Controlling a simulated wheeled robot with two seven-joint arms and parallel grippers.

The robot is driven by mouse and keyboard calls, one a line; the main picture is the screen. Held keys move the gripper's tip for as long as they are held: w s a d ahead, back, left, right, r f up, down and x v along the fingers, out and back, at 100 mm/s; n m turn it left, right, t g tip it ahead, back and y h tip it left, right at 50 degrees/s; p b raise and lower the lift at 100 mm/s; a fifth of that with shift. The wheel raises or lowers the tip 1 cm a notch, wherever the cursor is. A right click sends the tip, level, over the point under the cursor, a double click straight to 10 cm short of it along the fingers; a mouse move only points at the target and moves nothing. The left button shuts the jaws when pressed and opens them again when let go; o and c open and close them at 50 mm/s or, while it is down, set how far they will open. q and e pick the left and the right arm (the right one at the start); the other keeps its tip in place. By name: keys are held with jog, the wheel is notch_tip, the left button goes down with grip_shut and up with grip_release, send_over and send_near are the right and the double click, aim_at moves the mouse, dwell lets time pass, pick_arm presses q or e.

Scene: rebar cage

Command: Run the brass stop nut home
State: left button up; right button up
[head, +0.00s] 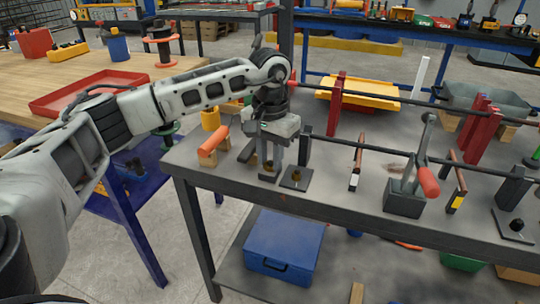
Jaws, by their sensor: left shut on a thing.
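My left gripper (269,168) points straight down at the near left part of the grey workbench. Its fingers are shut on a small brass piece between the fingertips, probably the brass stop nut (268,164); the fingers hide much of it. A dark base plate shows under the fingertips. I cannot tell threads or how far the held nut sits down. My right gripper is out of view.
A dark bar (345,140) runs rightward from a black post (305,147) close beside my gripper. A lever clamp with a red handle (428,181) stands farther right. An orange cylinder on a wooden block (214,139) lies left. The bench's front strip is mostly clear.

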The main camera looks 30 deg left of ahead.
aim_at(270, 162)
pick_arm(q)
jog(key=o, duration=1)
notch_tip(270, 162, up, 16)
jog(key=shift+r+p, duration=0.1)
jog(key=shift+p, duration=0.75)
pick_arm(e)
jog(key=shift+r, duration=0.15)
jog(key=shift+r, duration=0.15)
